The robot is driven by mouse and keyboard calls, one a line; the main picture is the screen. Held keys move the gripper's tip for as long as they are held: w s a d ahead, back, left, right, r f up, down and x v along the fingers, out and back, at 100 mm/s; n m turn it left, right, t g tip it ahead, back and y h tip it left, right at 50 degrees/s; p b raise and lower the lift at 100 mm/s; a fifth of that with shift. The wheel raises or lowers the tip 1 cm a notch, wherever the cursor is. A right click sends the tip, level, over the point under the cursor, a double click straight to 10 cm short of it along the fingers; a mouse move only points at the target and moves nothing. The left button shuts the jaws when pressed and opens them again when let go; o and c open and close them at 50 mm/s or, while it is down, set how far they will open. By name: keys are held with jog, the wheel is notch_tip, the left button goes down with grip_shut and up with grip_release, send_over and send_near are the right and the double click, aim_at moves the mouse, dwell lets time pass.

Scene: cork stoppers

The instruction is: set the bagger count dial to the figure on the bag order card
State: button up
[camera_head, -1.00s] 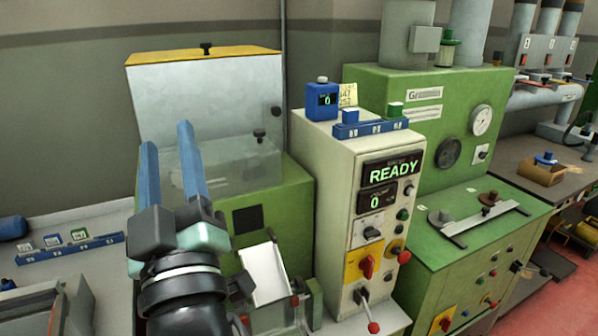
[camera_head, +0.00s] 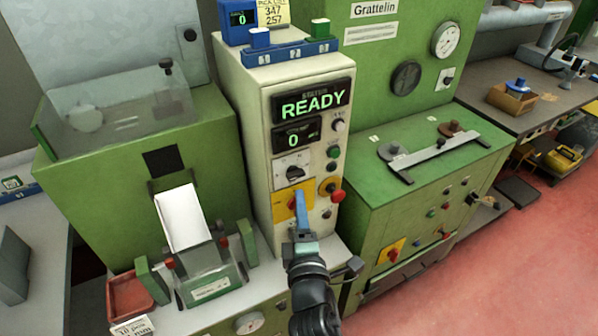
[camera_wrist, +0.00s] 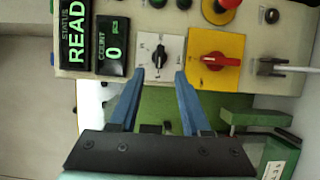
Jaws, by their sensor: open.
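The count dial (camera_head: 292,170), a small dark knob on a white plate, sits on the cream control cabinet under the COUNT display (camera_head: 297,137), which reads 0. In the wrist view the dial (camera_wrist: 160,52) lies just beyond and between my fingertips, apart from them. My gripper (camera_head: 302,200) is open and empty, its blue fingers in front of the yellow plate in the head view. It also shows in the wrist view (camera_wrist: 160,76). A white card (camera_head: 133,327) at the lower left bears a figure and "pcs"; it is partly cut off and I cannot read the figure surely.
A red rotary switch (camera_wrist: 213,60) on a yellow plate is close beside the dial. A yellow pick-list note (camera_head: 272,12) stands on top. The bagger's white bag (camera_head: 182,218) hangs at left.

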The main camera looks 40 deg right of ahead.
aim_at(297, 178)
jog(key=b+x, duration=0.1)
jog(key=x, duration=0.7)
jog(key=shift+d, duration=0.15)
grip_shut()
